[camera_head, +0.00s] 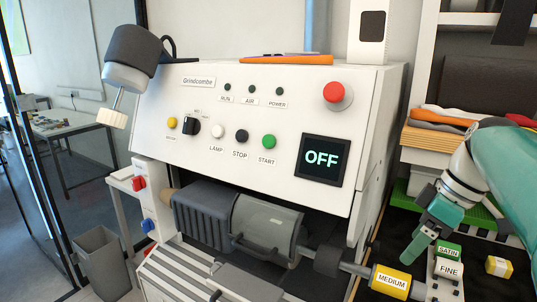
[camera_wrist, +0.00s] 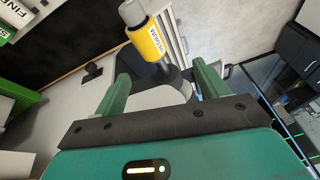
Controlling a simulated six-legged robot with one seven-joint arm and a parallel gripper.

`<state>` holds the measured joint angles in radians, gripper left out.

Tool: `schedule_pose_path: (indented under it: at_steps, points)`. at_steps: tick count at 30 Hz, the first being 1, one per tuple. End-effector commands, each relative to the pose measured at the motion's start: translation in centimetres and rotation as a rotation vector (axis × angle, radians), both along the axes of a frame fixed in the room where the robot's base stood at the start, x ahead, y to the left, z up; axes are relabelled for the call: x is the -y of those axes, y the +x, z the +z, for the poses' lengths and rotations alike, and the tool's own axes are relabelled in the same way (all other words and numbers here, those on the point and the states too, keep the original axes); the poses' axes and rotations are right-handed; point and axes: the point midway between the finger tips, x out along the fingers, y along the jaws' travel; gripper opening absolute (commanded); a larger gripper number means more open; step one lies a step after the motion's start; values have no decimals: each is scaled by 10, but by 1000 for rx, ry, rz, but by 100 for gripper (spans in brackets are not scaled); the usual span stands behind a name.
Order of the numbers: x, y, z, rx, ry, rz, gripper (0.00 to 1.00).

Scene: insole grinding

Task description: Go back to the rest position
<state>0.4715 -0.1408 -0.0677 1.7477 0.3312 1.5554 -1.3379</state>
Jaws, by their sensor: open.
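My gripper (camera_head: 418,245) is at the right of the head view, pointing down and left, beside the labelled sleeves. In the wrist view its two green fingers are spread apart, with nothing held between them (camera_wrist: 161,76). The yellow MEDIUM sleeve (camera_head: 391,281) sits at the right end of the machine's shaft, below and left of my gripper. In the wrist view the MEDIUM sleeve (camera_wrist: 149,42) shows beyond the fingertips, apart from them. The green SATIN sleeve (camera_head: 448,251) and white FINE sleeve (camera_head: 449,270) stand close to the right of the fingers.
The white grinding machine (camera_head: 222,150) fills the middle; its display (camera_head: 322,158) reads OFF. A red button (camera_head: 335,93) is at its upper right. A lamp (camera_head: 130,62) overhangs the left.

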Motion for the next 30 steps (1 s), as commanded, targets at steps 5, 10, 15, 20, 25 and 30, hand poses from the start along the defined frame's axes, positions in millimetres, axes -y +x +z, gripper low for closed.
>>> schedule_pose_path:
  at_steps: [5,10,15,20,25,30]
  points:
    - [-60,-28,-30,0,-79,-255,73]
    - [-103,-58,-67,62,-108,-507,73]
    - [-131,-84,-103,149,-73,-706,73]
    - [-141,-94,-120,193,-33,-797,73]
    - [-141,-95,-122,197,-26,-814,73]
    - [-141,-95,-122,196,-27,-813,73]
